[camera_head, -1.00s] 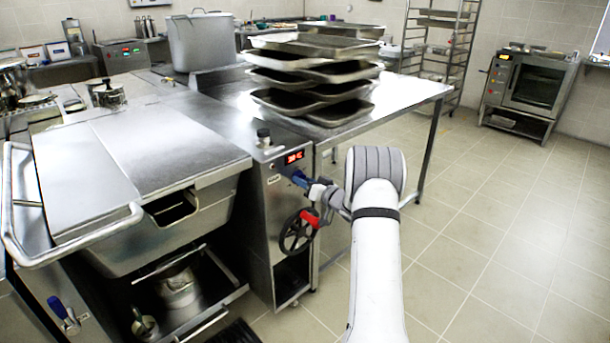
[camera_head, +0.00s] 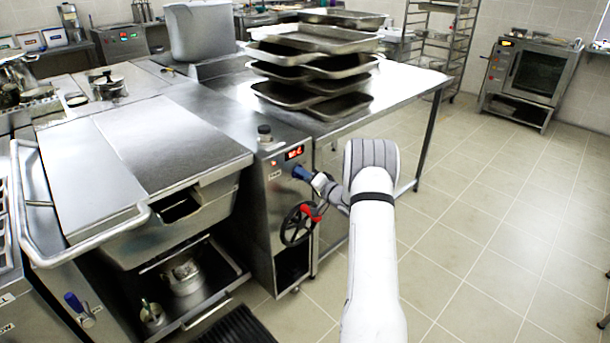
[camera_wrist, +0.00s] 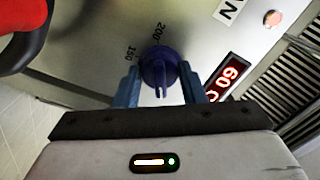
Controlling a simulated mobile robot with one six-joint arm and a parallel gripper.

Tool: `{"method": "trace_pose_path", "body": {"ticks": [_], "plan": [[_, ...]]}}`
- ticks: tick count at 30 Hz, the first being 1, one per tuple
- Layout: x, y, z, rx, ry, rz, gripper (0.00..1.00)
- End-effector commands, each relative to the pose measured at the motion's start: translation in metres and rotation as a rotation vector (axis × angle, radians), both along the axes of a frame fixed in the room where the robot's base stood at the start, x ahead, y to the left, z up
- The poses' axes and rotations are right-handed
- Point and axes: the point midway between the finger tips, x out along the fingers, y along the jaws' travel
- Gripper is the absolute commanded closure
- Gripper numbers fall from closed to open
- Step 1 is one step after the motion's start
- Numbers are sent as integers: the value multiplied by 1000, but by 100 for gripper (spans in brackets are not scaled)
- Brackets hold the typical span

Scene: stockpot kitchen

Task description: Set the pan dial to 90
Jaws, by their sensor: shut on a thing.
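The pan dial is a dark blue knob (camera_wrist: 160,70) on the steel control panel (camera_wrist: 95,45). Its ridge points down in the wrist view. Marks 150 and 200 show on the panel at its left and above. My gripper (camera_wrist: 160,88) is shut on the knob, one blue finger on each side; it also shows in the head view (camera_head: 300,173). A red display (camera_wrist: 226,78) right of the knob shows two digits and a C; rotated, I cannot tell if they read 60 or 90. It also shows in the head view (camera_head: 294,152), blurred.
A black handwheel with a red grip (camera_head: 299,224) sits just below the knob on the panel. Stacked trays (camera_head: 315,70) stand on the steel table (camera_head: 400,92) behind. The lidded pan (camera_head: 150,140) is at left.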

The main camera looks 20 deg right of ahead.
Motion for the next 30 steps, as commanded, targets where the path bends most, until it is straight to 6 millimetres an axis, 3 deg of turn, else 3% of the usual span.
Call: {"method": "trace_pose_path", "body": {"ticks": [14, 15, 22, 30], "plan": [[0, -1, 0, 11, 3, -3, 86], [0, -1, 0, 10, 4, -2, 60], [0, -1, 0, 11, 3, -1, 41], [-2, -1, 0, 10, 4, -1, 41]]}}
